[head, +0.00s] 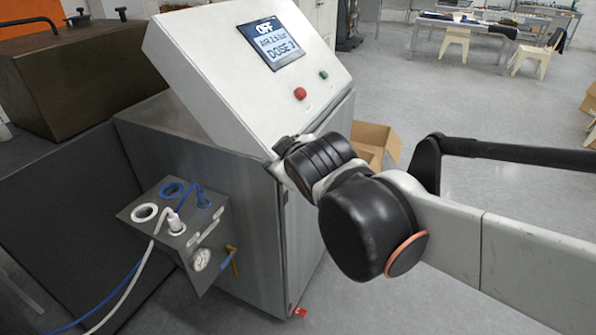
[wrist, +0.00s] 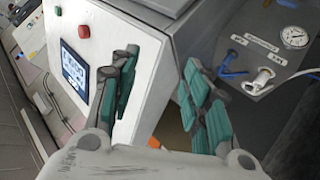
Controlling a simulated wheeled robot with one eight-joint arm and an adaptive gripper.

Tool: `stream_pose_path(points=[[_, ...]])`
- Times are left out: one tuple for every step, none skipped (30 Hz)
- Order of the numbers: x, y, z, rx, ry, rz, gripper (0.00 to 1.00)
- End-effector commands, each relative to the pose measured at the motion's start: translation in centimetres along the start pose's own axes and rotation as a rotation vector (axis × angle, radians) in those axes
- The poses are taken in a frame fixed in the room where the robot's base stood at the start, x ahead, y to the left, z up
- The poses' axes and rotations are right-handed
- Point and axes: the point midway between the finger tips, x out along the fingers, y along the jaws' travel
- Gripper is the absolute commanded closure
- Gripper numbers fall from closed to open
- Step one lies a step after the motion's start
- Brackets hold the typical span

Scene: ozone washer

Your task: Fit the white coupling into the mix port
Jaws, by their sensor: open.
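The white coupling (head: 175,222) stands upright on the top of the grey port box (head: 136,207), with its white hose looping off to the left. It also shows in the wrist view (wrist: 262,77), at the right. A white ring port (head: 144,213) and a blue ring port (head: 172,189) are on the same face. I cannot read which port is the mix port. My gripper (wrist: 161,72) is open and empty, its teal-padded fingers apart beside the console, to the left of the coupling in the wrist view. In the head view the gripper's fingers are hidden.
A blue coupling (head: 203,200) with a blue hose stands beside the white one. A gauge (head: 200,259) and a brass valve (head: 231,259) are on the box's front. The console (head: 225,60) carries a screen and red and green buttons. A cardboard box (head: 375,138) lies behind.

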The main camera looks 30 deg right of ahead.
Motion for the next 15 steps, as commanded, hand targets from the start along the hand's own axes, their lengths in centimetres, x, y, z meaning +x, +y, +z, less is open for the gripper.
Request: stream_pose_path(points=[[-1.4, -1.8, 2.0, 0.095, -0.060, -0.059, 0.57], [-2.1, -2.9, 3.0, 0.150, -0.097, -0.093, 0.57], [-3.0, -4.2, 4.3, 0.217, -0.143, -0.136, 0.57], [-3.7, -5.2, 5.1, 0.261, -0.175, -0.164, 0.57], [-4.3, -6.1, 5.8, 0.300, -0.205, -0.190, 0.57], [-5.1, -7.1, 6.6, 0.343, -0.239, -0.220, 0.57], [-5.6, -7.7, 7.1, 0.372, -0.262, -0.240, 0.57], [-6.0, -8.3, 7.5, 0.393, -0.281, -0.256, 0.57], [-6.5, -8.9, 7.9, 0.418, -0.301, -0.272, 0.57], [-6.8, -9.2, 8.2, 0.430, -0.313, -0.283, 0.57], [-7.0, -9.5, 8.3, 0.440, -0.320, -0.290, 0.57], [-7.1, -9.7, 8.4, 0.448, -0.329, -0.295, 0.57], [-7.2, -9.8, 8.5, 0.452, -0.332, -0.298, 0.57], [-7.2, -9.8, 8.5, 0.454, -0.334, -0.299, 0.57], [-7.2, -9.8, 8.5, 0.454, -0.334, -0.299, 0.57]])
